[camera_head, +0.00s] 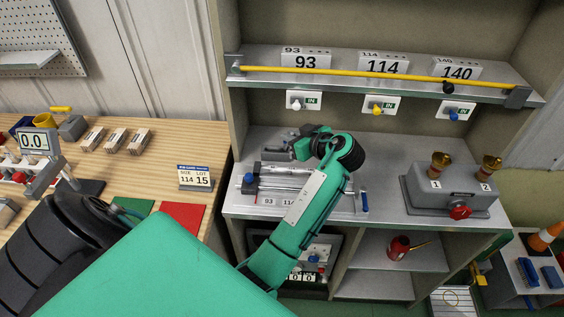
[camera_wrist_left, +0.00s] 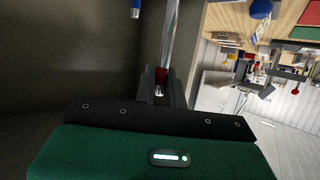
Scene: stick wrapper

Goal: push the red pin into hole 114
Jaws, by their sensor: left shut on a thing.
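My left gripper (camera_head: 281,151) reaches over the middle shelf, its fingers pointing left. In the left wrist view the jaws (camera_wrist_left: 161,78) are shut on a small red thing (camera_wrist_left: 161,73), which looks like the red pin; the jaws cover most of it. Below the gripper is a metal fixture (camera_head: 285,180) with a blue knob (camera_head: 248,179) and number labels (camera_head: 268,202), of which 93 is readable; the arm hides the others. I cannot see hole 114 clearly. My right gripper is not in view.
A yellow rod (camera_head: 355,74) lies along the upper shelf before signs 93, 114 (camera_head: 383,65) and 140. A wooden bench (camera_head: 150,160) at left bears a "SIZE 114 LOT 15" card (camera_head: 195,178).

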